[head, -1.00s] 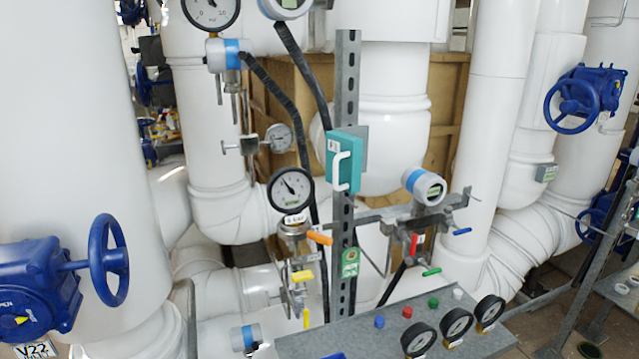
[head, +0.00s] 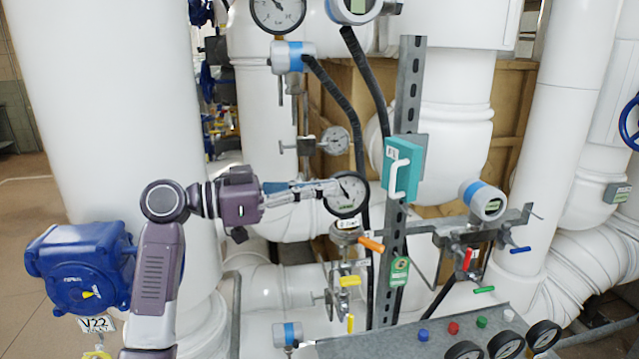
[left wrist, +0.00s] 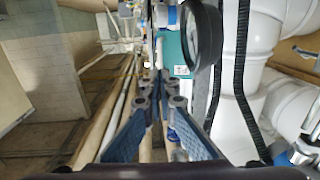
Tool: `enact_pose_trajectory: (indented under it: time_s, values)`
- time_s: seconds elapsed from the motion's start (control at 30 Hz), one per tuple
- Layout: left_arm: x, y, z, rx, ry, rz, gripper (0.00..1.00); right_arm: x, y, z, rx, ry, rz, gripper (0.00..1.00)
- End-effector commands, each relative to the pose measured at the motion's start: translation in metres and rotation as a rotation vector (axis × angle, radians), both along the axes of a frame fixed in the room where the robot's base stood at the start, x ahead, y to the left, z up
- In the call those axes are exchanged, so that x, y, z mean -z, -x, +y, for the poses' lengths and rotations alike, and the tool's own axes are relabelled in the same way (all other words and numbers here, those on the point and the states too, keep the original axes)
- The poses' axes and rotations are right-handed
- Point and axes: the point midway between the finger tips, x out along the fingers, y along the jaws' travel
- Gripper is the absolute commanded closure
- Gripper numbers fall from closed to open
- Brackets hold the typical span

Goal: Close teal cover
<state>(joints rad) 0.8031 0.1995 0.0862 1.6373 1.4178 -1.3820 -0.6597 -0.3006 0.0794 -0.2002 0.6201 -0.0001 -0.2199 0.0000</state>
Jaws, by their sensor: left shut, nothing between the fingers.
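The teal cover (head: 401,170) is a small box-like piece with a white handle (head: 396,175), mounted on a grey slotted post in the head view. I cannot tell how far open it stands. In the left wrist view, part of a teal surface (left wrist: 172,50) shows beyond the fingertips, partly hidden by a dark round gauge. My left gripper (head: 335,188) is shut and empty, its fingers pointing right. In the head view it overlaps the round gauge left of the cover. It also shows in the left wrist view (left wrist: 162,85). My right gripper is out of view.
The white-faced gauge (head: 350,196) is close to my left fingertips in the picture. The slotted post (head: 409,85) stands behind the cover. A blue valve actuator (head: 80,262) is by my left arm. A grey panel (head: 385,344) with buttons and gauges lies below.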

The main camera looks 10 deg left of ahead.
Motion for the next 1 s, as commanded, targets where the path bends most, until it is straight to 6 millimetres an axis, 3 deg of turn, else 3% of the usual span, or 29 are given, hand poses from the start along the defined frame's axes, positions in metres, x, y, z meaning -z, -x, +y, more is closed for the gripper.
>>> enact_pose_trajectory:
  time_s: [0.2,0.43,0.63,1.0]
  values:
    - [-0.004,-0.020,-0.046,0.004,0.004,0.004,1.00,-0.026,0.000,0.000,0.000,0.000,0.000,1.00]
    - [-0.002,-0.037,-0.079,0.002,0.002,0.004,1.00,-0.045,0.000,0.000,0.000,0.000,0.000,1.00]
    - [0.002,-0.043,-0.091,-0.001,0.000,0.001,1.00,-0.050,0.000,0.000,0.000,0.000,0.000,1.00]
    - [0.003,-0.043,-0.092,-0.002,0.000,0.001,1.00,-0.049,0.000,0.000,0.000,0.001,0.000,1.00]
